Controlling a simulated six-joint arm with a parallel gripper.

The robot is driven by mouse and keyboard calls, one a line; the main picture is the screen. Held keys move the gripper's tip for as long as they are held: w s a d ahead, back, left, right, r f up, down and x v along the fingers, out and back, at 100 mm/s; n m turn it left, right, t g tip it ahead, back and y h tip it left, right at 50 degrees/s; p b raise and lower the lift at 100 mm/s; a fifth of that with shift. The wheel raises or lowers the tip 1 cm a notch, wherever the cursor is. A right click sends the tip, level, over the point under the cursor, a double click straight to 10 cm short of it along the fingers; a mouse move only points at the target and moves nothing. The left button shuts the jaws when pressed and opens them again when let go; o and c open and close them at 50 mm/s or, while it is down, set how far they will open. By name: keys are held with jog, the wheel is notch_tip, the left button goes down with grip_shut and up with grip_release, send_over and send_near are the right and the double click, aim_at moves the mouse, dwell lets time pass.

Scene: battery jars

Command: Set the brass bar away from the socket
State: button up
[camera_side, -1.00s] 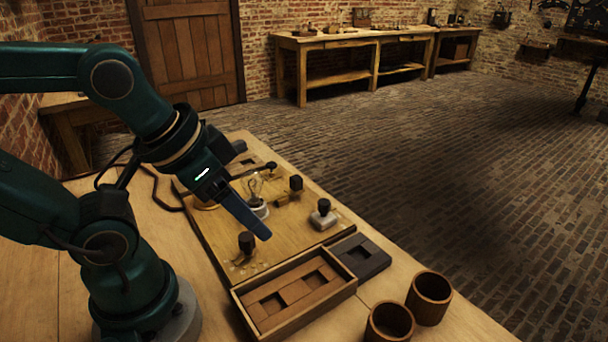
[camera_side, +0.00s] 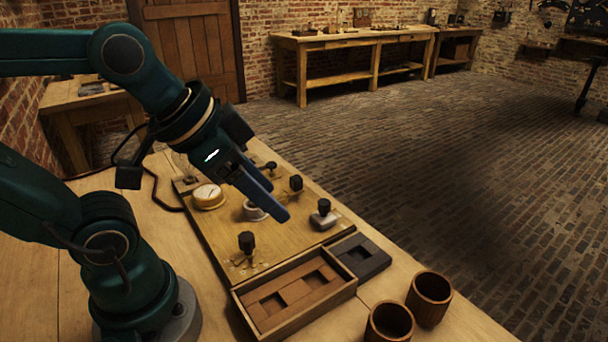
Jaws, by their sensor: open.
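My gripper (camera_side: 279,201) has two blue fingers that stand apart with nothing seen between them. It hangs over the middle of the wooden board (camera_side: 205,222), pointing down and to the right. The white round base of the bulb socket (camera_side: 254,211) shows just left of and below the fingers. The fingers hide the area above this base, including the bulb. I cannot clearly make out the brass bar; the fingers cover part of the board near the black-knobbed post (camera_side: 296,184).
A round white-faced meter (camera_side: 208,194) and another black knob (camera_side: 246,242) stand on the board. A grey block with a knob (camera_side: 323,214) is at right. In front are a wooden tray (camera_side: 256,322), a dark slotted block (camera_side: 371,262) and two brown cups (camera_side: 430,298) (camera_side: 389,321).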

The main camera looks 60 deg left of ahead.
jog(key=w+a+r+m, duration=0.1)
jog(key=w+a+r, duration=0.1)
jog(key=w, duration=0.5)
jog(key=n+g, duration=0.2)
jog(key=n, duration=0.1)
send_near(295, 177)
jog(key=x, duration=0.4)
jog(key=shift+d+f, duration=0.15)
jog(key=shift+f, duration=0.15)
jog(key=shift+x, duration=2.35)
jog(key=shift+c, duration=0.3)
grip_shut()
jog(key=shift+w+r, duration=0.1)
